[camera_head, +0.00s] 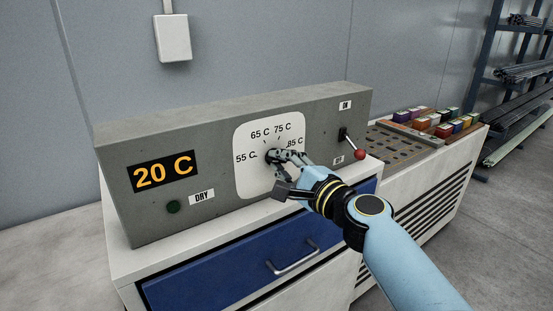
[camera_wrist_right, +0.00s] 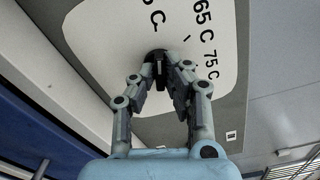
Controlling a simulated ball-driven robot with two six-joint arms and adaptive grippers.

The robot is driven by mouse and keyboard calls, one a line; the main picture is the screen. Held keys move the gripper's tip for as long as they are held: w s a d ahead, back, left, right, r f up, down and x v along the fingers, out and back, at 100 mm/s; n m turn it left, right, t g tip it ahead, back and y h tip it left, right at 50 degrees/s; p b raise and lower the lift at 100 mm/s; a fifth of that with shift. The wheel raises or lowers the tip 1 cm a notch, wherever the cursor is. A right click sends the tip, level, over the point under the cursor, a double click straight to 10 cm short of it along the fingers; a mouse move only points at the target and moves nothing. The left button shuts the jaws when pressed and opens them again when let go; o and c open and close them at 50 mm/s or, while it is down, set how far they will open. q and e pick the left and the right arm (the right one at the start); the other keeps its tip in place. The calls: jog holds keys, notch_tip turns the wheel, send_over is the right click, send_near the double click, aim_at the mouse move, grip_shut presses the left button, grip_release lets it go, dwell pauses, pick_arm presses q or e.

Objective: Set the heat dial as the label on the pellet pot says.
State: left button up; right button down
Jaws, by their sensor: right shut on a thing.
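The heat dial (camera_head: 270,156) is a dark knob on a white plate (camera_head: 252,185) on the grey control box. Marks for 55 C, 65 C, 75 C and 85 C run around it. My right gripper (camera_head: 280,157) is at the dial, and its fingers cover part of it. In the right wrist view the fingers of my right gripper (camera_wrist_right: 170,75) are closed around the dark knob (camera_wrist_right: 156,58). The dial's exact pointing is hard to tell. The display (camera_head: 163,172) reads 20 C. My left gripper is out of view. The pellet pot and its label do not show.
A red-tipped lever (camera_head: 352,145) with ON above it stands right of the plate. A green button (camera_head: 173,207) sits beside a DRY label (camera_head: 202,196). Below is a blue drawer (camera_head: 240,265) with a handle. Colored blocks (camera_head: 432,122) and a rack (camera_head: 520,75) are at right.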

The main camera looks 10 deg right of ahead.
jog(key=shift+f+m, duration=0.1)
jog(key=shift+m, duration=0.4)
jog(key=shift+m+p, duration=0.3)
jog(key=shift+m, duration=0.7)
jog(key=shift+m+p, duration=0.3)
jog(key=shift+m, duration=0.7)
jog(key=shift+m+p, duration=0.3)
jog(key=shift+m, duration=0.7)
